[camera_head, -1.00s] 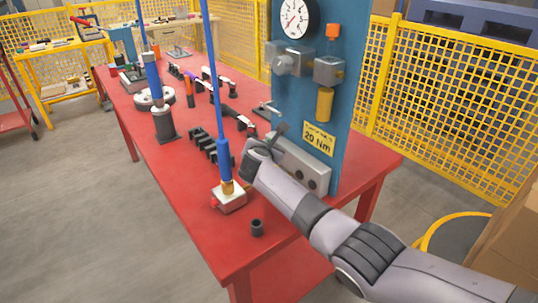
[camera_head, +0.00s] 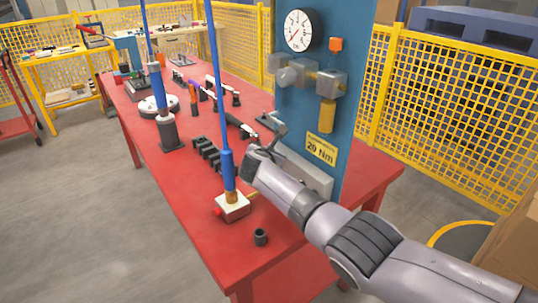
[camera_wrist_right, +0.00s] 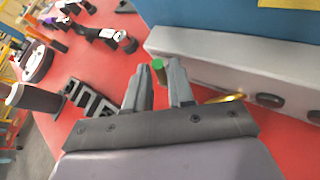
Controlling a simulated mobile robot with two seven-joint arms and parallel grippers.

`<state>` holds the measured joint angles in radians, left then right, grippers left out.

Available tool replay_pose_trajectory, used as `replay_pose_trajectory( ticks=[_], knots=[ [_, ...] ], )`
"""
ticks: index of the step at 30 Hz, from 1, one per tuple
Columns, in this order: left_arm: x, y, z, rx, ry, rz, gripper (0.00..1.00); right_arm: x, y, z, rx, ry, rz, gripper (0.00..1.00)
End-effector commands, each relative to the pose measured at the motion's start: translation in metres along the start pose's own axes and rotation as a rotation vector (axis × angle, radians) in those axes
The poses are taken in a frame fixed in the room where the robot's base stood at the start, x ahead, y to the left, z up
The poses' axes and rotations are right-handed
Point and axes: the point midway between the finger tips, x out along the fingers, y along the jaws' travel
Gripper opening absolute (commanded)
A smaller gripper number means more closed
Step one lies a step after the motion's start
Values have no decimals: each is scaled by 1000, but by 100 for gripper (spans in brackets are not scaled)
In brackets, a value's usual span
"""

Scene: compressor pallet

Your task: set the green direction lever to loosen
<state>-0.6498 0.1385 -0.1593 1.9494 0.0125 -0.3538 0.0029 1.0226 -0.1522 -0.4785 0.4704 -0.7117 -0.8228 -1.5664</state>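The green direction lever shows only as a small green tip (camera_wrist_right: 158,65) in the right wrist view, beside the grey control box (camera_wrist_right: 225,62). My right gripper (camera_wrist_right: 157,78) is open, one finger on each side of the green tip, with a gap between the fingers. The tip lies close to the right-hand finger; I cannot tell whether they touch. The lever cannot be made out there. My left gripper is not in view.
The blue panel carries a dial gauge (camera_head: 299,30) and a yellow 20 Nm label (camera_head: 321,149).

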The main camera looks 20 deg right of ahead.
Motion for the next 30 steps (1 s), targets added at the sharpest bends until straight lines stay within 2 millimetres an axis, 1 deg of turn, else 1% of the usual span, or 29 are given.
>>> replay_pose_trajectory(
  ticks=[9,14,21,30],
  knots=[
    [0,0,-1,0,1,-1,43,-1,0,0,0,0,1,23],
    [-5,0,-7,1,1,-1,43,-7,1,1,0,0,2,23],
    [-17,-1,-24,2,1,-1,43,-28,1,3,1,1,2,23],
    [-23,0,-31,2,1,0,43,-55,0,0,0,0,1,23]
  ],
)
